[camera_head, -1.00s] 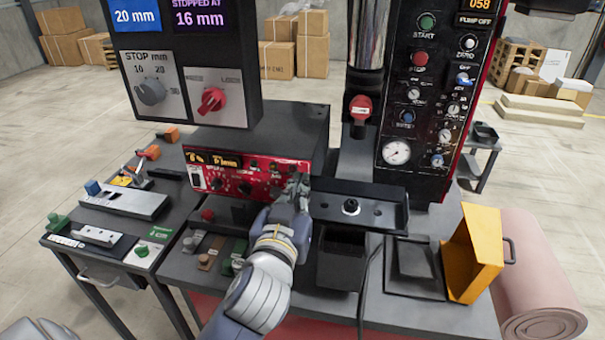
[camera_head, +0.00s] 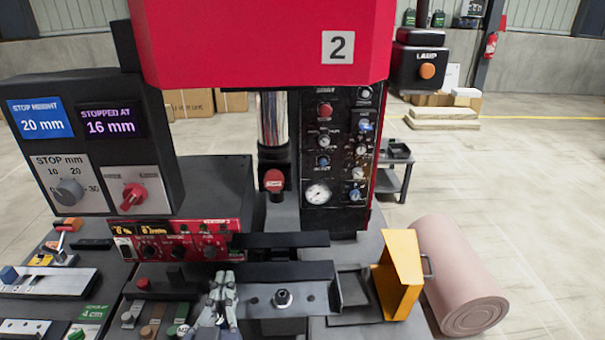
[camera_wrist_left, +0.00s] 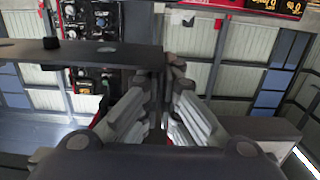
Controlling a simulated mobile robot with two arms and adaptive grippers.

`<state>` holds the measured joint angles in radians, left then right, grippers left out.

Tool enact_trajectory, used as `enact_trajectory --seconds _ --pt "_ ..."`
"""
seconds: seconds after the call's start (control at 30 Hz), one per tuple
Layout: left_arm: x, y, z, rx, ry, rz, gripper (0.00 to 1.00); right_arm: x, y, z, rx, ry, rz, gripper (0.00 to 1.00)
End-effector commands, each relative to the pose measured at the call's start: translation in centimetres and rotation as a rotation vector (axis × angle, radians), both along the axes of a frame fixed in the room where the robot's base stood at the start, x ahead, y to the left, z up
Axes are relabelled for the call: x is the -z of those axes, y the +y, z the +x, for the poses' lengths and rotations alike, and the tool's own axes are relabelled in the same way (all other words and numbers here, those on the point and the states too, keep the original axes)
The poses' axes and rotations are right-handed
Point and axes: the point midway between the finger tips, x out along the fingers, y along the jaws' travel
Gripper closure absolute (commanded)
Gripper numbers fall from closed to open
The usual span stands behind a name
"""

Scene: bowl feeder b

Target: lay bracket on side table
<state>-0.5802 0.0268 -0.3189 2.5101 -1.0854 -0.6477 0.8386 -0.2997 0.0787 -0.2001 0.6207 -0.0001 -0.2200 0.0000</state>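The bracket (camera_head: 312,292) is a long dark metal angle with a round bolt-like knob on its middle, lying level in front of the red press. My left gripper (camera_head: 222,287) reaches up from below to the bracket's left end, fingers close together. In the left wrist view the fingers (camera_wrist_left: 168,88) close around the end of the dark bracket (camera_wrist_left: 105,53), which stretches out to the left. What supports the bracket from below is hidden. A side table (camera_head: 22,258) with levers and blocks stands at the left. My right gripper is out of view.
A dark bar (camera_head: 280,241) lies just behind the bracket. A yellow open guard (camera_head: 400,275) stands to its right, next to a pink roll (camera_head: 460,280) on the floor. A small dark stand (camera_head: 396,160) stands behind the press. The left table is crowded with fixtures.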

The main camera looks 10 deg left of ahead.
Motion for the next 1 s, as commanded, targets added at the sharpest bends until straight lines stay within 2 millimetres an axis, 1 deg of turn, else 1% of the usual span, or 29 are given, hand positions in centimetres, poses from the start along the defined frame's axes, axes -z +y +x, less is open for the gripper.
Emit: enact_trajectory --seconds 0.07,0.13,0.4,0.5,0.6,0.73,1.0 --pt "0.5 -0.1 -0.1 0.007 -0.003 0.000 1.00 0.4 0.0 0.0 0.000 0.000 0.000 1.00" --pt "1.6 -0.3 -0.2 0.023 -0.002 0.001 1.00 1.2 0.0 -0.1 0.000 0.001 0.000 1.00" --pt "8.7 -1.8 -1.8 0.159 -0.003 0.008 1.00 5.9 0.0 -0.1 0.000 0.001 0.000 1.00" --pt "10.7 -2.4 -2.5 0.209 -0.002 0.007 1.00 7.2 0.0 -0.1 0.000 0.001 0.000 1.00" --pt "12.1 -2.9 -3.1 0.246 -0.002 0.003 1.00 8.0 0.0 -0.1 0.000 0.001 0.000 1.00" --pt "12.9 -3.2 -3.6 0.274 -0.003 -0.003 1.00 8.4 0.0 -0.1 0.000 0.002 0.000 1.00" --pt "12.8 -3.3 -3.7 0.280 -0.007 -0.002 1.00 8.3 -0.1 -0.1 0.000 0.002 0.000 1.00"
